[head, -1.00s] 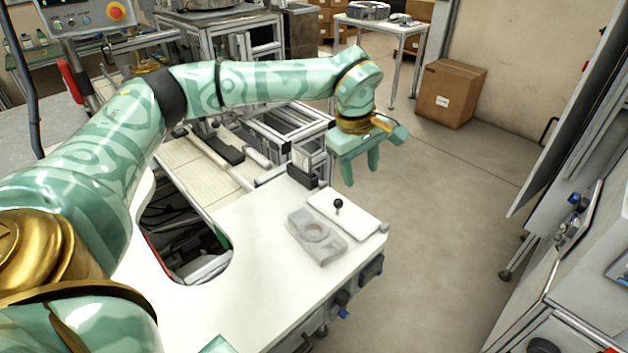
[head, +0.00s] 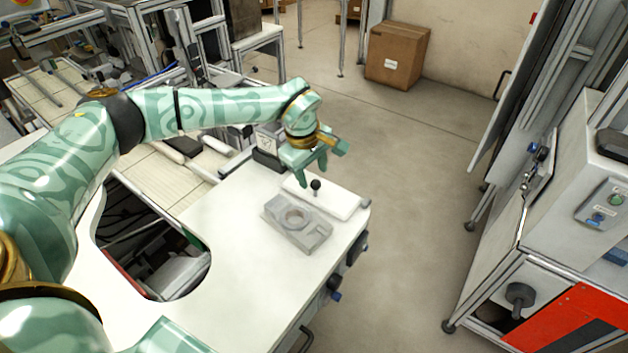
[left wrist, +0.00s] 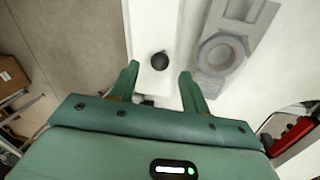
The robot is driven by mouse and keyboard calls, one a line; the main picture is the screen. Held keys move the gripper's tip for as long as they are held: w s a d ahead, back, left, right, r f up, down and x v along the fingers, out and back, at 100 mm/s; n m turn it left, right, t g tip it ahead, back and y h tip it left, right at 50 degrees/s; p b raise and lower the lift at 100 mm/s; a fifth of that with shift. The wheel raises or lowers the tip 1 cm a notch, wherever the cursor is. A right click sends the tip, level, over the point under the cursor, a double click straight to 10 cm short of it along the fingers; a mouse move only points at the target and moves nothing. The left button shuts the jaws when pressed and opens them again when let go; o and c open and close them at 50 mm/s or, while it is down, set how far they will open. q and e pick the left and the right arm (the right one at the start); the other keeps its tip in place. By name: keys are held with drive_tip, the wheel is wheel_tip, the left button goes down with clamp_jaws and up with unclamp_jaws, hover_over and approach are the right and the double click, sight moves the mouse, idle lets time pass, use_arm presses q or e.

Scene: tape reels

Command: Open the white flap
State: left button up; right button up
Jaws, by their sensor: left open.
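The white flap (head: 338,204) lies flat and closed at the far right corner of the white table. A black ball knob (head: 316,184) stands up from it. My left gripper (head: 314,176) is open just above and behind the knob, fingers pointing down. In the left wrist view the flap (left wrist: 153,25) runs up the picture, and the knob (left wrist: 160,60) shows just beyond the fingertips, between their lines. The open left gripper (left wrist: 160,75) appears apart from the knob. My right gripper is not seen.
A grey fixture with a round recess (head: 297,222) lies beside the flap; it also shows in the left wrist view (left wrist: 222,52). A dark block (head: 268,158) stands behind the flap. The table (head: 235,270) has a large cut-out at left. The floor at right is open.

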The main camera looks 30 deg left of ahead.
sight(315, 181)
use_arm(q)
drive_tip(key=shift+w+d+f, duration=0.1)
drive_tip(key=shift+f, duration=0.55)
drive_tip(key=shift+w+d+f, duration=0.1)
drive_tip(key=shift+f, duration=0.5)
drive_tip(key=shift+w+a+f, duration=0.1)
drive_tip(key=shift+f, duration=0.3)
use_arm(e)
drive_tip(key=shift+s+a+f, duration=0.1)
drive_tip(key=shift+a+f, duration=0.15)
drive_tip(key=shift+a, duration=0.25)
